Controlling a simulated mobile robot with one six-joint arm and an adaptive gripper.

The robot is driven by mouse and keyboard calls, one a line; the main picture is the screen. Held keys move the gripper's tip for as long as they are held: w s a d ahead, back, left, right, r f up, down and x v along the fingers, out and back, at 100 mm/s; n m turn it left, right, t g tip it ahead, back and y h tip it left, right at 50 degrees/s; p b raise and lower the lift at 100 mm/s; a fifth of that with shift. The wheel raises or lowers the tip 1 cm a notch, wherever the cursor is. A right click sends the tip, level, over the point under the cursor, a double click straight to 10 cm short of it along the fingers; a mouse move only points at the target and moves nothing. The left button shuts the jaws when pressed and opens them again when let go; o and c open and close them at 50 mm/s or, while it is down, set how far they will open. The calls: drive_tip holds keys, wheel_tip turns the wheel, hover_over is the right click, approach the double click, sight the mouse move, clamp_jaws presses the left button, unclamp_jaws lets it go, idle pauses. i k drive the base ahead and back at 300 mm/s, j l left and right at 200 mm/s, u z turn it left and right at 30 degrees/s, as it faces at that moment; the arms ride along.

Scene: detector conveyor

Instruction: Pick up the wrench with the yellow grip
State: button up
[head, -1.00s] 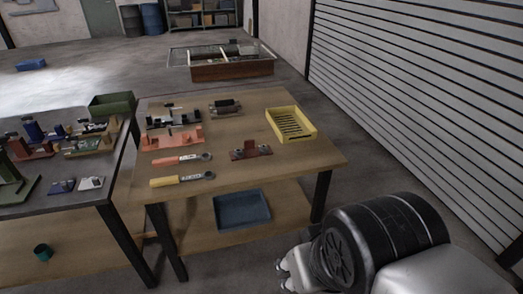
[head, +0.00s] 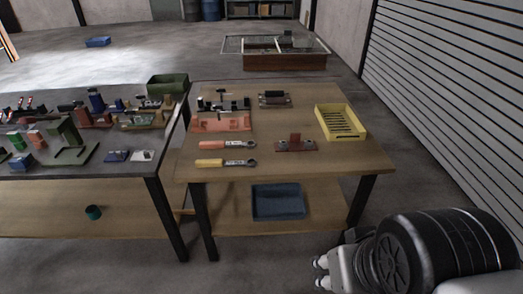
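The wrench with the yellow grip (head: 226,163) lies flat near the front left of the wooden table (head: 300,165). Its yellow handle points left and its metal head points right. A second wrench with a red-orange grip (head: 228,145) lies just behind it, roughly parallel. Part of my arm shows at the lower right, in front of the table and well apart from the wrenches. My gripper's fingers cannot be made out in this view.
A red-brown bracket part (head: 295,144) lies right of the wrenches. A yellow tray (head: 341,122) stands at the table's right. An orange fixture (head: 222,122) sits behind the wrenches. A blue bin (head: 278,202) is on the lower shelf. A dark cluttered table (head: 120,170) stands to the left.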

sight(216, 162)
drive_tip(key=i+j+z, duration=0.1)
drive_tip(key=i+j, duration=0.35)
drive_tip(key=j, duration=0.15)
drive_tip(key=i+j+z, duration=0.25)
drive_tip(key=i+j, duration=0.15)
drive_tip(key=j, duration=0.25)
drive_tip(key=i+j+z, duration=0.1)
drive_tip(key=j, duration=0.25)
drive_tip(key=i+j, duration=0.3)
drive_tip(key=i+j+z, duration=0.15)
drive_tip(key=j, duration=0.3)
